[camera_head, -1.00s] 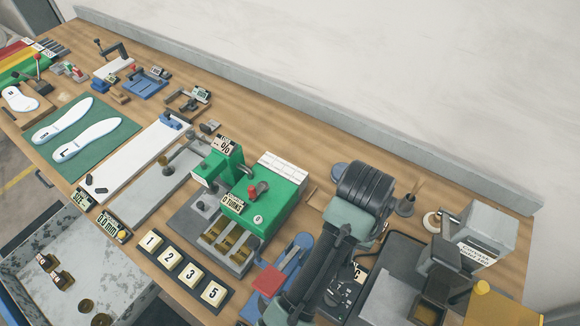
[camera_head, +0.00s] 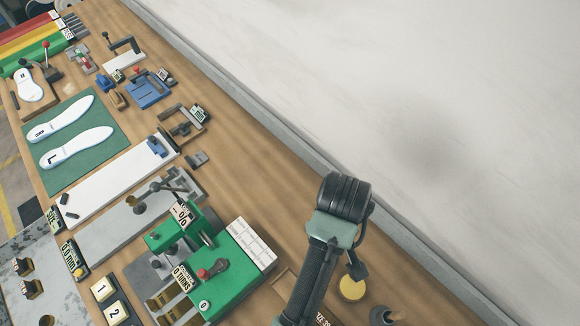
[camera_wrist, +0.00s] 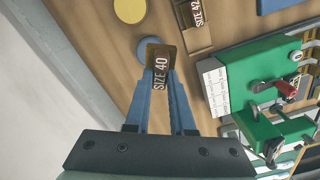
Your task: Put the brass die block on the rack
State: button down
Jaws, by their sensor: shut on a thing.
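In the wrist view, my gripper (camera_wrist: 161,75) has its two blue fingers closed on a small brown brass block (camera_wrist: 153,46) labelled SIZE 40. The label faces the camera and the block stands out past the fingertips. A wooden tray (camera_wrist: 197,48), which looks like the rack, lies ahead and to the right, apart from the held block. A SIZE 42 label shows on it. In the head view, part of a wooden tray (camera_head: 283,284) shows left of my arm, and my arm hides the rest. The held block cannot be made out clearly there.
A yellow disc (camera_head: 352,288) lies by my arm; it also shows in the wrist view (camera_wrist: 130,9). A blue disc (camera_wrist: 146,50) is behind the held block. The green machine (camera_head: 238,268) stands left of my arm.

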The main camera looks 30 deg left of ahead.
jog(key=s+a+n+p, duration=0.2)
jog(key=s+a+n, duration=0.3)
jog(key=s, duration=0.2)
jog(key=shift+s+a+f+p, duration=0.1)
jog(key=shift+f+p, duration=0.15)
jog(key=shift+f, duration=2.4)
jog(key=shift+s+a+f+p, duration=0.1)
jog(key=shift+f+p, duration=0.15)
jog(key=shift+f, duration=2.35)
jog(key=shift+f+b, duration=0.3)
jog(key=shift+f, duration=0.25)
jog(key=c, duration=0.8)
grip_release()
jog(key=shift+o, duration=0.2)
